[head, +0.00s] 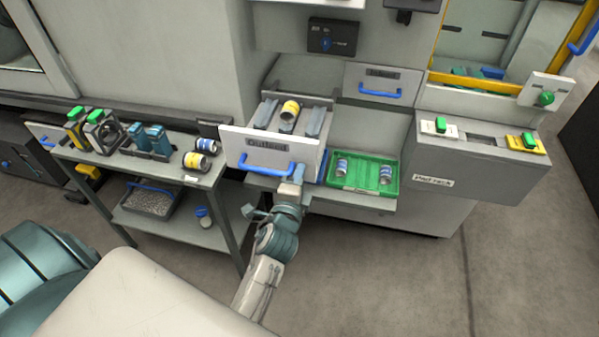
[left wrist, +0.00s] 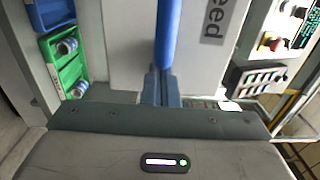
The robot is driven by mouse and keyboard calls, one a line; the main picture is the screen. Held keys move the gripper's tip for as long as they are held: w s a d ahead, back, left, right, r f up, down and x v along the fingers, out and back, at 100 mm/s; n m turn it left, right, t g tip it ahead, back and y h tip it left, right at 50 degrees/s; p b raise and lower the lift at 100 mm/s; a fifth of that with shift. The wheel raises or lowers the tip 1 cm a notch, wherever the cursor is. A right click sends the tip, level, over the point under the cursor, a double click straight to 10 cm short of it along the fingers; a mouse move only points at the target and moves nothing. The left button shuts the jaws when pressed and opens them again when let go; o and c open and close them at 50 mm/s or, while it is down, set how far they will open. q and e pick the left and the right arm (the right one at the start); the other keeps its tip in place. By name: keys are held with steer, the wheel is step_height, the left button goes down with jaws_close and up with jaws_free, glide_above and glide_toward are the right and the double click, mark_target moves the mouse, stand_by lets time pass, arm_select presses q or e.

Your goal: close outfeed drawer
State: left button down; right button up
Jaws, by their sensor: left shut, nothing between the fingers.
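The outfeed drawer (head: 234,150) is pulled out of the machine. Its white front carries an "Outfeed" label and a blue bar handle (head: 266,168). A yellow-banded can (head: 290,110) lies inside between grey rails. My left gripper (head: 297,174) is shut and empty at the right end of the handle, in front of the drawer front. In the left wrist view the shut fingers (left wrist: 160,88) lie in line with the blue handle (left wrist: 168,35), against the white front (left wrist: 128,50) as a background. I cannot tell whether they touch it. My right gripper is out of view.
A green tray (head: 364,188) with small cans sits on a shelf right of the drawer. A grey cart (head: 168,170) with cans and holders stands to the left. Floor in front is clear.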

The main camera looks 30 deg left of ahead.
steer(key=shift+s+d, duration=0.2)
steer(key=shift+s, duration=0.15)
